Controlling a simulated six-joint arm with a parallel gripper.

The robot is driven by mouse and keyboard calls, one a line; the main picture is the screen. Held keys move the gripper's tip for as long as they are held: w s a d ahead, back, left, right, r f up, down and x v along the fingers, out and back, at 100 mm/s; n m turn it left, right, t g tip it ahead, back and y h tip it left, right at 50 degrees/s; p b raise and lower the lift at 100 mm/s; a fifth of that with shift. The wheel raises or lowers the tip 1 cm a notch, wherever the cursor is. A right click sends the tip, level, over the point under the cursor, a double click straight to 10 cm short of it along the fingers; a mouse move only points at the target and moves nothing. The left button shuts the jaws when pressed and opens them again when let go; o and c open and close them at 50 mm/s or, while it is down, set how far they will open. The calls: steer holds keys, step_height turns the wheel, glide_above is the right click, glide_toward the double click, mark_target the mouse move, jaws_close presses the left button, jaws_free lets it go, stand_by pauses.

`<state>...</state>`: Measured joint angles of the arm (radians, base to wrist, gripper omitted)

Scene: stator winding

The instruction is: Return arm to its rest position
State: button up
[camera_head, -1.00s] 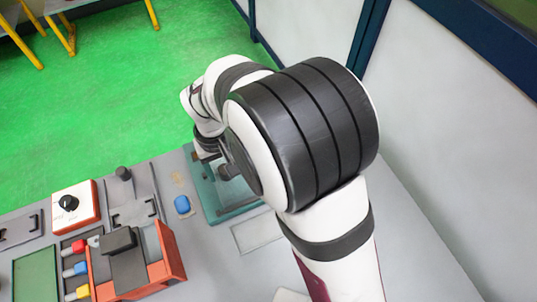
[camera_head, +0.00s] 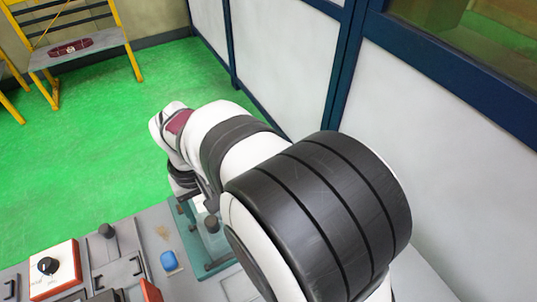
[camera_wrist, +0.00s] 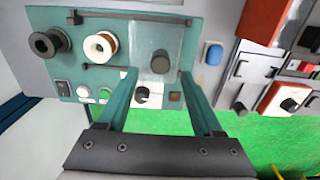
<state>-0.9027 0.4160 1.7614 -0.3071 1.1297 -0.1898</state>
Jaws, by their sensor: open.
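My arm (camera_head: 230,135) reaches from the lower right over the bench in the head view, with its wrist above the teal winding station (camera_head: 220,259). In the wrist view my gripper (camera_wrist: 158,82) shows two separated teal fingers with nothing held between them. Behind the fingers is the station's teal panel (camera_wrist: 130,22). It carries a black spool (camera_wrist: 48,43), a white spool with a copper-coloured rim (camera_wrist: 100,47), and a dark round post (camera_wrist: 160,62) on a clear plate. The fingertips in the head view are hard to make out behind my wrist.
A blue block (camera_head: 170,262) lies left of the station. A red box with a black knob (camera_head: 50,267) stands at the lower left. A pale wall (camera_head: 430,140) with dark blue posts rises at the right. A yellow-framed stand (camera_head: 80,45) is on the green floor at the back left.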

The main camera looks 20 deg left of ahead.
steer(key=w+d+r+m, duration=0.1)
steer(key=d+r+m, duration=0.3)
steer(key=d, duration=0.7)
steer(key=s+d+r+m+y, duration=0.1)
steer(key=s+d+m, duration=0.9)
steer(key=d, duration=0.6)
steer(key=s, duration=0.2)
steer(key=shift+s+d+r+m+y, duration=0.3)
steer(key=shift+s+d+y, duration=0.05)
steer(key=shift+y, duration=0.05)
